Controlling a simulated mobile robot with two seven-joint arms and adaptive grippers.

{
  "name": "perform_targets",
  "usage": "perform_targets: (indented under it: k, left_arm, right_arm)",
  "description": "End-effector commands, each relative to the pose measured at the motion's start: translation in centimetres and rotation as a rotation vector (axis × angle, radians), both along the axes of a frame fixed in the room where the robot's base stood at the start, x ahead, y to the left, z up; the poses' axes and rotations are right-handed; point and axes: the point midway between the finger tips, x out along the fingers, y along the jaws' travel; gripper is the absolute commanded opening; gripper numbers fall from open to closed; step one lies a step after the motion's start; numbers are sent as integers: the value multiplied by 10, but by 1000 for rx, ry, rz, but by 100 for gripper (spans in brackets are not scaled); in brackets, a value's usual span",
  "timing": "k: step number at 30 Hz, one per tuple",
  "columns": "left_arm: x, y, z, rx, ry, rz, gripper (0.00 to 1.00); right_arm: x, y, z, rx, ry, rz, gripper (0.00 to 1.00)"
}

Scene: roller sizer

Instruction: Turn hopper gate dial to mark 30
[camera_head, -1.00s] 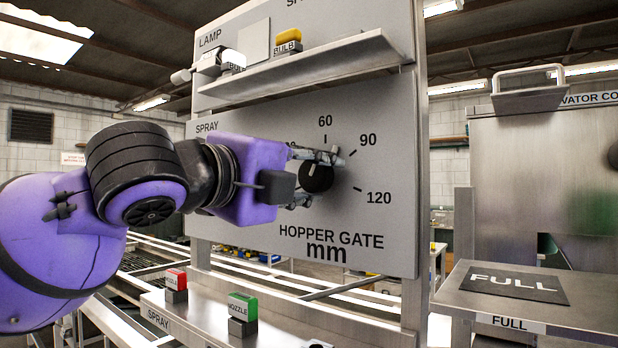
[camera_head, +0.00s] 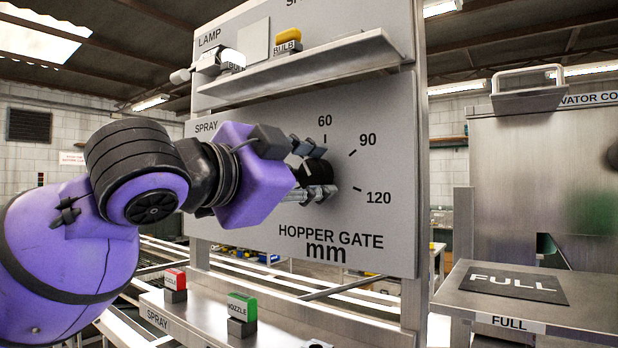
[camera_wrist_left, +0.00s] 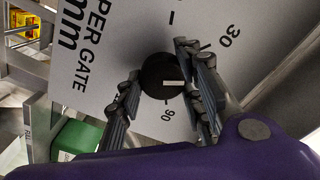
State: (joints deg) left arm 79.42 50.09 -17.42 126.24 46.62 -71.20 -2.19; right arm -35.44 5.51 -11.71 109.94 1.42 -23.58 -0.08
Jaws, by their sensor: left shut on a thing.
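The black hopper gate dial (camera_head: 318,172) sits on the grey panel, and it also shows in the left wrist view (camera_wrist_left: 158,76). My left gripper (camera_head: 312,168) is shut on it, with one finger above and one below in the head view. The dial's white pointer line (camera_wrist_left: 173,83) lies toward the right finger in the left wrist view. The mark 30 (camera_wrist_left: 228,37) shows there at the upper right. In the head view my gripper hides mark 30, while mark 60 (camera_head: 325,121) is visible. My right gripper is in neither view.
A shelf (camera_head: 300,72) with a yellow bulb block (camera_head: 288,35) juts out above the dial. Below, a ledge (camera_head: 275,335) carries a red block (camera_head: 174,279) and a green nozzle block (camera_head: 242,305). The panel right of the dial is clear.

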Motion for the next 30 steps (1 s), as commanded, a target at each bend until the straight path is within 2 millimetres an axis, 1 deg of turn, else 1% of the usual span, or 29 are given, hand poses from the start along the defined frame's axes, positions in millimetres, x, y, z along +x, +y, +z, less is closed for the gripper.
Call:
perform_targets:
  k: [1,9,15,21,30]
  left_arm:
    - [0,-4,-7,-28,39,-8,8]
    - [0,-4,-6,-206,170,-7,8]
    - [-1,-4,-5,-301,237,-7,8]
    - [-1,-4,-4,-356,276,-5,8]
    - [-1,-3,-3,-381,292,-5,8]
  right_arm:
    - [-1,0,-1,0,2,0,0]
    - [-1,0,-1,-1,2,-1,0]
    - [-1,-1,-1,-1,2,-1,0]
    - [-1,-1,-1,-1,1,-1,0]
    - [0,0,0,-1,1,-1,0]
